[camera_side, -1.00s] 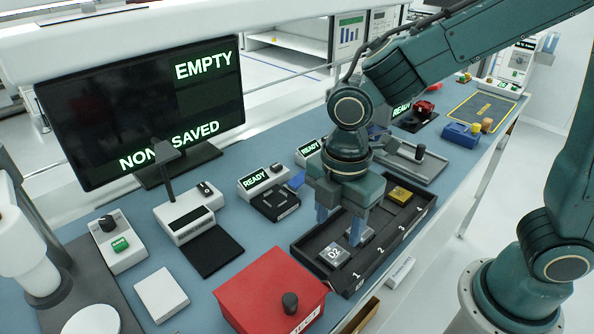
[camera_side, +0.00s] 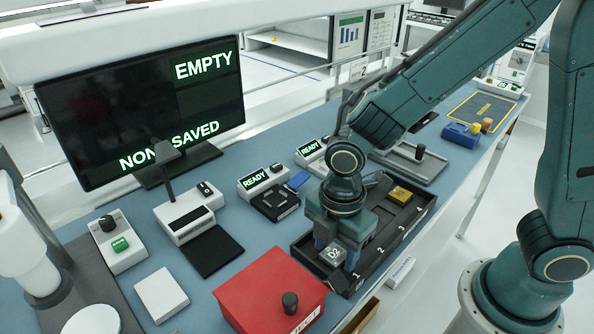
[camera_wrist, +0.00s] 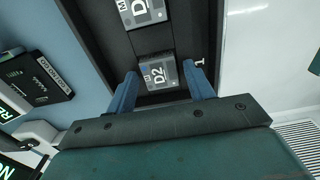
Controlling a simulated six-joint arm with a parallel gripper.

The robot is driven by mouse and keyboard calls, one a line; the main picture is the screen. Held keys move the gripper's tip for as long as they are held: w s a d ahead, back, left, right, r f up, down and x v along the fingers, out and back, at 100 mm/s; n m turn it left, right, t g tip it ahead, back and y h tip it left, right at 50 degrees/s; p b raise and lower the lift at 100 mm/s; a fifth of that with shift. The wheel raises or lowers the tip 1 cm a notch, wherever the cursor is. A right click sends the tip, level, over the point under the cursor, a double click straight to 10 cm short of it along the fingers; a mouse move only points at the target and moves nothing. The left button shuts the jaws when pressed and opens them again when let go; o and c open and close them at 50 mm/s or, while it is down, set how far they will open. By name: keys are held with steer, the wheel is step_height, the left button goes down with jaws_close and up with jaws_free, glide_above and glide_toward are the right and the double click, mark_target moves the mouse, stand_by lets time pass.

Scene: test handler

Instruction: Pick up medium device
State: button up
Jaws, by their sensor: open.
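A small grey block-shaped device marked D2 (camera_side: 333,254) sits in the dark tray (camera_side: 349,292) by the slot numbered 1. It also shows in the wrist view (camera_wrist: 158,75). A second similar grey device (camera_wrist: 140,12), its label partly cut off, lies in the neighbouring slot and is hidden behind my gripper in the side view. My gripper (camera_side: 336,249) is open and low over the tray. In the wrist view its two blue fingers (camera_wrist: 160,72) stand to the left and right of the D2 device. Whether they touch it cannot be told.
A gold device (camera_side: 400,194) lies at the tray's far end. A red box (camera_side: 268,290) with a black knob stands close to the tray's left. A monitor (camera_side: 140,110) reads EMPTY and NONE SAVED.

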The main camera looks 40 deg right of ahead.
mark_target(335, 254)
steer(key=c, duration=0.8)
steer(key=shift+r, duration=0.1)
steer(key=shift+r, duration=2.4)
